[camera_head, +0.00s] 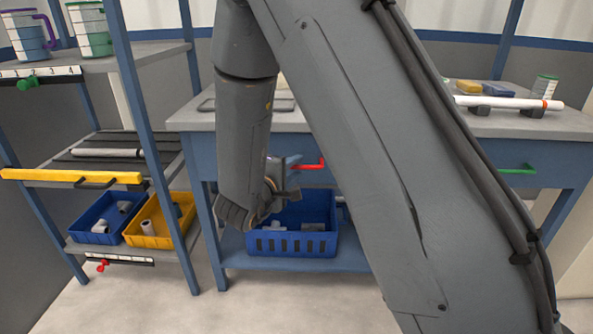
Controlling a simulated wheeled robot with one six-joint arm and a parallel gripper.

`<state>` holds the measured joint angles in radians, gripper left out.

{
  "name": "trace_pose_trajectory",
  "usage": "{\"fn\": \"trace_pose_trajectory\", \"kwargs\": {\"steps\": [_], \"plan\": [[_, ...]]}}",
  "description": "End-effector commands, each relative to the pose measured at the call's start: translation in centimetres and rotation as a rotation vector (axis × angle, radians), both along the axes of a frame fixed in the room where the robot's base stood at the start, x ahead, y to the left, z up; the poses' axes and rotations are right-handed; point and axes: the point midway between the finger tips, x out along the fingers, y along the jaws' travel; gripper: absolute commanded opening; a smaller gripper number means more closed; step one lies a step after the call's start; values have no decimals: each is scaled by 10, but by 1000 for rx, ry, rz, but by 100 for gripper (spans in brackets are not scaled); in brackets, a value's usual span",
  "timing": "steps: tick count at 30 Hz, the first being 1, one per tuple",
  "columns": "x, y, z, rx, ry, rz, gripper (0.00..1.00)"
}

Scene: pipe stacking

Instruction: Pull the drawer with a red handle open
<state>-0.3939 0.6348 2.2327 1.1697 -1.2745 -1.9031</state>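The red handle (310,166) shows on the front of the blue workbench, just under its grey top. My arm covers most of the drawer front around it. Whether the drawer stands fully shut cannot be told. My gripper (289,180) is just left of and slightly below the red handle, pointing towards the bench. It is small and partly hidden by my own wrist, so its opening and any contact with the handle are unclear.
A blue crate (292,245) with pipe pieces sits on the bench's lower shelf. A green handle (517,170) is on the bench front at right. A white pipe (508,102) lies on the benchtop. A shelf rack (140,95) stands at left. Some floor in front is clear.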

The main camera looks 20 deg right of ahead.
Motion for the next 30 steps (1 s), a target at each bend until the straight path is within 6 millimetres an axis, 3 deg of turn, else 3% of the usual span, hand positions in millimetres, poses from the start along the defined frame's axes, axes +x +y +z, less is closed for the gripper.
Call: {"fn": "trace_pose_trajectory", "kwargs": {"steps": [13,18,30], "plan": [[9,-8,-2,0,0,1,29],[9,-8,-2,0,0,1,1],[7,-6,-1,0,1,2,0]]}}
